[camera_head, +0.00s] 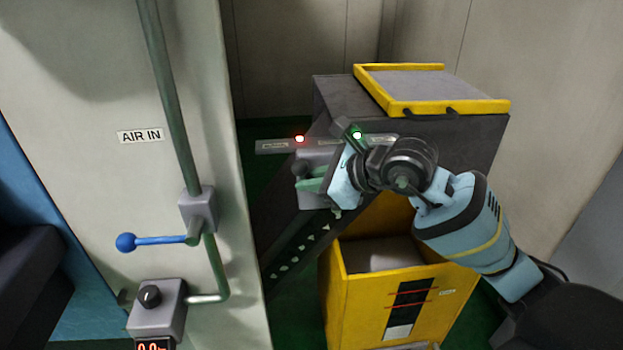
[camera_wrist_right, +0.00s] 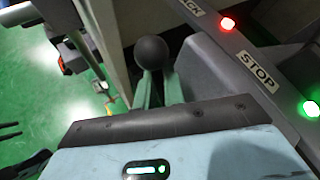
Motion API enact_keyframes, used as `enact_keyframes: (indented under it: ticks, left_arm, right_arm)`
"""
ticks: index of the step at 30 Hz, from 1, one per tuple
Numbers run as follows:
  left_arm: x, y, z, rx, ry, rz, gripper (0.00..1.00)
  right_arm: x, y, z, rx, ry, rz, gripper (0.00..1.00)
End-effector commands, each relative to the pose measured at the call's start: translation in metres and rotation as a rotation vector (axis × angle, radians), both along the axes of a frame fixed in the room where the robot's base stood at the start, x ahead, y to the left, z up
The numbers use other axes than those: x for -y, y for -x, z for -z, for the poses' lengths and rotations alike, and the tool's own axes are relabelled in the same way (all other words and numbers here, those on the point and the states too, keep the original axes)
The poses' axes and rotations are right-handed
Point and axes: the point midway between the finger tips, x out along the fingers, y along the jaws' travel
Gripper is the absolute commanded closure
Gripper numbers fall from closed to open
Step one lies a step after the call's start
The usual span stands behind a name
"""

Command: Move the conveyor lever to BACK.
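The conveyor lever's black ball knob (camera_wrist_right: 150,52) shows in the right wrist view, at the tips of my right gripper's green fingers (camera_wrist_right: 159,90). The fingers stand slightly apart, and the knob hides part of their tips. I cannot tell whether they touch the lever. In the head view my right gripper (camera_head: 314,184) is at the grey lever box (camera_head: 310,197), beside the dark knob (camera_head: 300,169). The lever's stem is hidden. The label strip (camera_head: 274,146) runs above the box. In the wrist view, a partly cut label ending in "CK" and a STOP label (camera_wrist_right: 258,72) are readable. My left gripper is out of view.
A red lamp (camera_head: 299,139) and a green lamp (camera_head: 357,135) glow on the strip. A dark sloping conveyor (camera_head: 290,262) runs below the box. A yellow bin (camera_head: 345,305) stands below my right arm.

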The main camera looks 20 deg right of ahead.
Motion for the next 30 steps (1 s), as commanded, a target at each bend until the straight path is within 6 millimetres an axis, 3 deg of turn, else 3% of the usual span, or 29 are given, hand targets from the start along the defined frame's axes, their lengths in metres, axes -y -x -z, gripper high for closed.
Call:
enact_keyframes:
  ticks: [4, 14, 30]
  left_arm:
    - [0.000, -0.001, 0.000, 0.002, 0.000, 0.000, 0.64]
    - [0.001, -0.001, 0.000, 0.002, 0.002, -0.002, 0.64]
    - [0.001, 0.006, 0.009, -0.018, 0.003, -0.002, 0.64]
  right_arm:
    - [0.000, 0.000, 0.001, -0.001, 0.002, -0.001, 0.73]
    - [0.002, 0.003, -0.001, -0.001, 0.001, 0.000, 0.73]
    - [0.035, 0.054, -0.034, -0.001, 0.002, -0.001, 0.73]
